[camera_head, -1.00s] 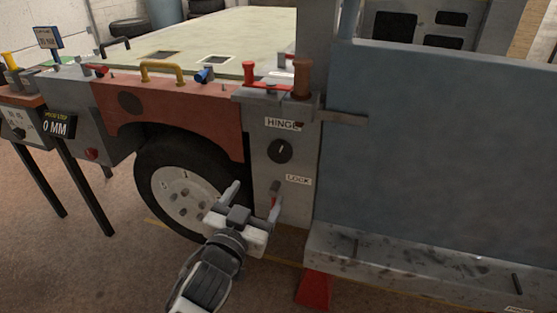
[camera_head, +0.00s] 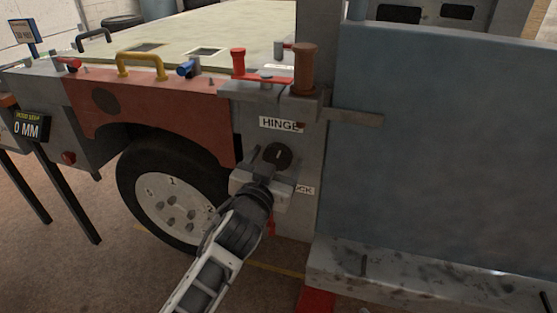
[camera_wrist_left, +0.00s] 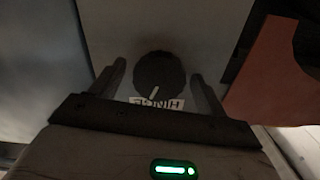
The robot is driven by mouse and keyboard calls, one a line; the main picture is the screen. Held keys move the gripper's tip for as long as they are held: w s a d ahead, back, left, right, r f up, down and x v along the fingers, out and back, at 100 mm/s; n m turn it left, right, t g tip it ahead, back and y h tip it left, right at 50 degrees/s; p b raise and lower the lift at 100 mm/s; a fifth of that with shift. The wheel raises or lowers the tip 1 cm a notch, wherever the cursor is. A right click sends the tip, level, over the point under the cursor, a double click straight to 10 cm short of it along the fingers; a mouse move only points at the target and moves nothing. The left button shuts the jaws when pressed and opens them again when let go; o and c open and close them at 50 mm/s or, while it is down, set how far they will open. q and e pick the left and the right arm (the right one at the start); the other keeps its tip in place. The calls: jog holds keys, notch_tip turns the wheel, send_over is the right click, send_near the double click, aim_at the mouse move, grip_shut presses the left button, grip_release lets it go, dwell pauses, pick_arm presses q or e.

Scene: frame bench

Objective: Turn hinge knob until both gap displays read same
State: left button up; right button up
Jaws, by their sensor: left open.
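The hinge knob (camera_head: 278,155) is a dark round knob with a light pointer mark, on a grey post below the HINGE label (camera_head: 279,124). My left gripper (camera_head: 274,172) is open in front of it. In the left wrist view the knob (camera_wrist_left: 160,72) lies between the two spread fingers; I cannot tell whether they touch it. A black display (camera_head: 27,130) at the far left reads 0 MM. A blue sign-like panel (camera_head: 22,31) at the upper left has text too small to read. I cannot identify two gap displays. My right gripper is not in view.
The LOCK label (camera_head: 305,190) is partly hidden by my gripper. Red and brown upright pegs (camera_head: 238,63) stand above the post. A blue-grey door panel (camera_head: 440,150) fills the right side. A wheel (camera_head: 175,200) sits at the left, below a red fender (camera_head: 160,105).

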pick_arm(q)
jog(key=shift+c, duration=0.8)
jog(key=c, duration=0.8)
